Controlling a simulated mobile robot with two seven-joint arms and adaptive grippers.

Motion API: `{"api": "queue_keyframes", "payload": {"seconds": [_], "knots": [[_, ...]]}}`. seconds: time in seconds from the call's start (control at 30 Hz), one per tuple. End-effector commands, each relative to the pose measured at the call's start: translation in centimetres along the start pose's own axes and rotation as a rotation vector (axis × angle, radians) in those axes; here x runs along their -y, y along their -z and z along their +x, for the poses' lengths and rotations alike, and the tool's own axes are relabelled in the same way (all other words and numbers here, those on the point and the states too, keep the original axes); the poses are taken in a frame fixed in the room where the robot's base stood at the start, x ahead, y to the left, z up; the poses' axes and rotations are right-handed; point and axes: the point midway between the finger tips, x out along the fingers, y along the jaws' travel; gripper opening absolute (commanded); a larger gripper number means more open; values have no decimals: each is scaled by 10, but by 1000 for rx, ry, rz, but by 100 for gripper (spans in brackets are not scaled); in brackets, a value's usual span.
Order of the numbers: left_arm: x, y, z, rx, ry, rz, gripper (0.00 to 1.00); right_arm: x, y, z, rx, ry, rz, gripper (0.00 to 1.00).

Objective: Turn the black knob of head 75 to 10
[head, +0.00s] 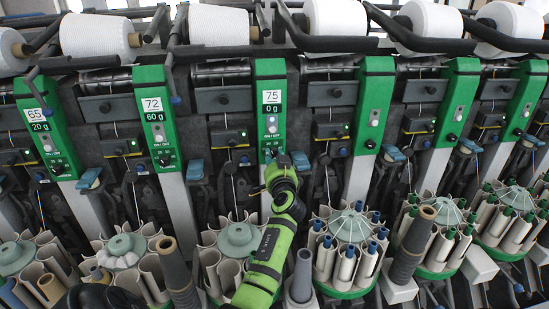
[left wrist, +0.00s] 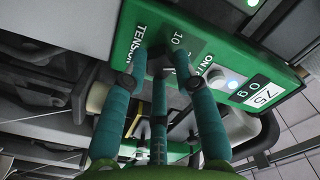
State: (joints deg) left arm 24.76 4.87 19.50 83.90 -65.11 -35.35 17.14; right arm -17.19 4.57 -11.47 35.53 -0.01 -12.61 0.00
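Head 75 is the green panel (head: 271,85) in the middle of the head view, with its number label, a display reading 0 g (head: 271,108) and a lit button (head: 272,128). The panel (left wrist: 215,60) also shows in the left wrist view, with 75, 0 g and a 10 mark (left wrist: 178,39). My left gripper (head: 277,163) is at the panel's lower end, over the knob's place. In the left wrist view its teal fingers (left wrist: 158,58) converge close to the panel around a dark spot. The black knob is mostly hidden there, and contact is unclear. My right gripper is not in view.
Head 72 (head: 152,105) and head 65 (head: 33,100) stand to the left, and more green heads (head: 375,90) to the right. White yarn cones (head: 335,18) line the top. Round bobbin magazines (head: 350,235) fill the space below, flanking my left arm.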

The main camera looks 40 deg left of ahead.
Motion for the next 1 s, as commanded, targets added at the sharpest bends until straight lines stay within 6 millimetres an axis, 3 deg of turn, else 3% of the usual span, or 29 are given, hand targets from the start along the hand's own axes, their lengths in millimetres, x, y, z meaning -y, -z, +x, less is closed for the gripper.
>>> {"api": "queue_keyframes", "payload": {"seconds": [0.37,1.0], "knots": [[-1,1,0,-7,1,-65,0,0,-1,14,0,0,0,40],[0,1,0,-12,2,-586,0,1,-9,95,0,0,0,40]]}}
